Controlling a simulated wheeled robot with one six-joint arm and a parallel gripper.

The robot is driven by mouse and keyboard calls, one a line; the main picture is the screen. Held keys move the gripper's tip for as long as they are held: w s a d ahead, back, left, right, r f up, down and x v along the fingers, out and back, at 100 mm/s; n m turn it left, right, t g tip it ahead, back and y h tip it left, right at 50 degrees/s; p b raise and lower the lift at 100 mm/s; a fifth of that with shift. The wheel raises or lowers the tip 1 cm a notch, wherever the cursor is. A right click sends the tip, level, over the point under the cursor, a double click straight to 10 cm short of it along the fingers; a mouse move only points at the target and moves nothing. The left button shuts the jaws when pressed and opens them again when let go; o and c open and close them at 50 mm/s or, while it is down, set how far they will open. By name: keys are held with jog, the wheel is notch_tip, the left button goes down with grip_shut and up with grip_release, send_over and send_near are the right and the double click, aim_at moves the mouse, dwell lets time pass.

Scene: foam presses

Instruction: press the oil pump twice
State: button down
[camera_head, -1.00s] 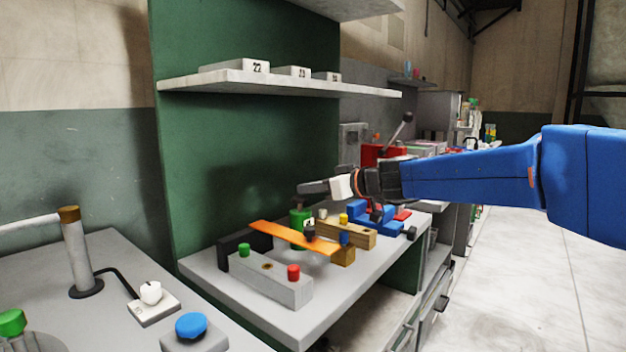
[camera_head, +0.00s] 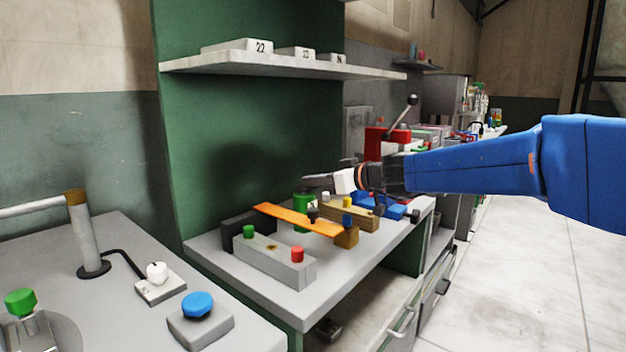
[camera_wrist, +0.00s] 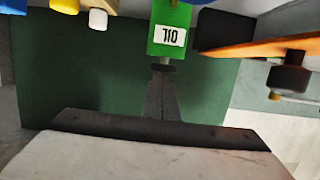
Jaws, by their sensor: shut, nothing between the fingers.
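The oil pump is a green bottle (camera_head: 302,202) behind an orange strip on the grey bench. In the wrist view the green oil pump (camera_wrist: 171,28) shows at top centre, its white label upside down and a dark cap at its near end. My gripper (camera_head: 306,183) is shut and empty, just above the pump in the head view. In the wrist view my gripper's closed fingertips (camera_wrist: 161,76) line up with the dark cap. I cannot tell whether they touch it. The pump's lower part is hidden by the orange strip.
The orange strip (camera_head: 285,216) lies across blocks in front of the pump. A grey block (camera_head: 270,262) with green and red buttons sits nearer. A wooden block (camera_head: 358,214) and blue parts (camera_head: 395,211) stand to the right. A shelf (camera_head: 285,66) hangs above.

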jog(key=shift+f, duration=0.25)
jog(key=s+d+r, duration=0.6)
jog(key=d+r, duration=0.1)
jog(key=shift+d, duration=0.3)
jog(key=shift+f, duration=0.1)
dwell(0.5)
jog(key=s+d+f+m+g+h, duration=0.1)
jog(key=s+d+f+m+h, duration=0.2)
jog(key=s+d+f, duration=0.4)
jog(key=s+d+f+m+g+h, duration=0.2)
jog(key=s+d+f+m+h, duration=0.2)
jog(key=s+d+f, duration=0.4)
jog(key=s+d+f+m+g+h, duration=0.1)
jog(key=s+d+f+m+h, duration=0.2)
jog(key=s+f, duration=1.3)
jog(key=s+d+h, duration=0.2)
jog(key=s+d, duration=0.1)
jog(key=d, duration=0.1)
jog(key=shift+s+d+g, duration=0.3)
